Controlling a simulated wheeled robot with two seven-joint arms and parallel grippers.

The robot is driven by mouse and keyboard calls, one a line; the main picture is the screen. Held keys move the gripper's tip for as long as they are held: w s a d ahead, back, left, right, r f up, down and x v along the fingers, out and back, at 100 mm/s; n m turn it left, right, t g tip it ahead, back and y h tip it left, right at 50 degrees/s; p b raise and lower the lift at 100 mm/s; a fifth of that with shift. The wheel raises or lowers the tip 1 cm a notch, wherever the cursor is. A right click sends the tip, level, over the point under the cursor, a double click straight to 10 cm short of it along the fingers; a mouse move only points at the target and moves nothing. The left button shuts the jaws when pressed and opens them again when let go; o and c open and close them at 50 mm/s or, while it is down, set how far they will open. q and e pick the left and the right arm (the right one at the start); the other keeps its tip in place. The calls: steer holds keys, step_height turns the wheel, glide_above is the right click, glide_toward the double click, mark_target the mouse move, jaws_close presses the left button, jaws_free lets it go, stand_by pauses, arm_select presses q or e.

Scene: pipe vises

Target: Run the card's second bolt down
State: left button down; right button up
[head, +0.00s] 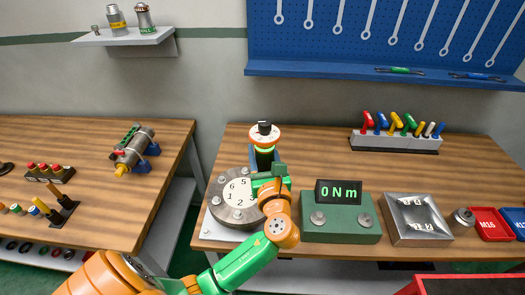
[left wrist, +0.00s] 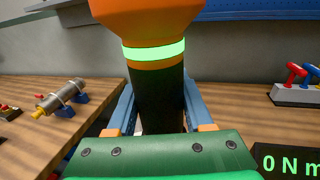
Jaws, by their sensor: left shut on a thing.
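My left gripper (head: 263,160) comes in from below and is shut on an orange and black power tool (head: 265,135) with a lit green ring. The tool stands roughly upright over the far right part of a round grey flange (head: 225,192) with numbers on its top. In the left wrist view, the fingers of the left gripper (left wrist: 160,112) sit on both sides of the tool's dark body (left wrist: 158,95). The tool's lower end and the bolt places behind the arm are hidden. I cannot make out a card. My right gripper is not in view.
A green box with a display (head: 338,192) reading 0 Nm stands right of the flange. A side table (head: 85,160) on the left holds a pipe piece.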

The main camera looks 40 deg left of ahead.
arm_select(q)
steer(key=shift+f+b, duration=0.45)
steer(key=shift+f, duration=0.15)
stand_by(0.5)
steer(key=shift+s+d+f+p, duration=0.1)
steer(key=shift+s+f+p, duration=0.05)
steer(key=shift+f+p, duration=0.15)
stand_by(0.8)
steer(key=shift+p, duration=0.35)
stand_by(0.4)
steer(key=shift+r, duration=0.15)
stand_by(0.5)
steer(key=shift+r, duration=0.15)
stand_by(1.6)
steer(key=shift+r, duration=2.45)
